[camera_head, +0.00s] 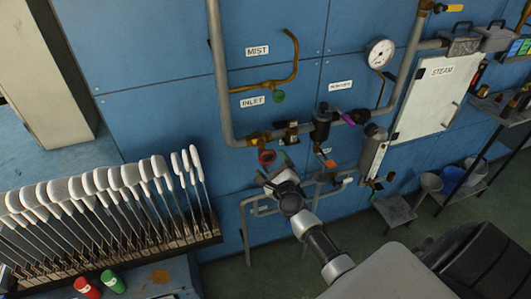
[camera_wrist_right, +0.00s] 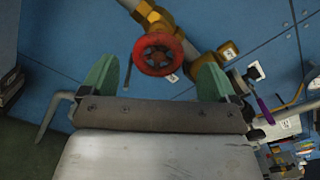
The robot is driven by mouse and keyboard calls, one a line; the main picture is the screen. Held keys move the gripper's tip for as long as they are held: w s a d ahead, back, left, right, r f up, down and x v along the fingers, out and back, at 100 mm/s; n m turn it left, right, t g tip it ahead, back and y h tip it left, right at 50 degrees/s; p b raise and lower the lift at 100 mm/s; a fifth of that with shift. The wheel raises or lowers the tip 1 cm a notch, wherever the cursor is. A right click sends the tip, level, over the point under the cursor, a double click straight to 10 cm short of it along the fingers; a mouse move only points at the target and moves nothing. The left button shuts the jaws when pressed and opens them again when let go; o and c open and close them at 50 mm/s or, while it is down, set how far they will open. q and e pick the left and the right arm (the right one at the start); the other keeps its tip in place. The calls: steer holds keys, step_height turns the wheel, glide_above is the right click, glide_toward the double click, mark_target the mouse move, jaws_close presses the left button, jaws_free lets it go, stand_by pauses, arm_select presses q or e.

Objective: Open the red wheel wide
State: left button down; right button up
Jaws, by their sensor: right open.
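The red wheel (camera_head: 266,157) is a small handwheel on a brass valve at the foot of the grey inlet pipe on the blue wall. In the right wrist view the red wheel (camera_wrist_right: 158,38) faces me, and its ring and spokes are in plain sight. My right gripper (camera_head: 275,170) is just below the wheel in the head view. In the wrist view my right gripper (camera_wrist_right: 157,75) is open, its green fingers wide apart to the left and right of the wheel. I see no contact with the wheel. My left gripper is not in view.
A green knob (camera_head: 278,97) sits on the brass pipe above. A dark cylinder (camera_head: 321,124), a purple handle (camera_head: 345,117) and an orange handle (camera_head: 327,160) are right of the wheel. A rack of white paddles (camera_head: 125,178) stands left. A gauge (camera_head: 380,53) is at upper right.

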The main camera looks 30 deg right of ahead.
mark_target(268, 158)
steer(key=x, duration=0.4)
steer(key=shift+w+b, duration=0.35)
steer(key=shift+w, duration=0.05)
steer(key=shift+w+d, duration=0.15)
steer(key=shift+w, duration=0.55)
steer(key=shift+c, duration=0.3)
steer(key=c, duration=0.9)
steer(key=shift+o, duration=0.2)
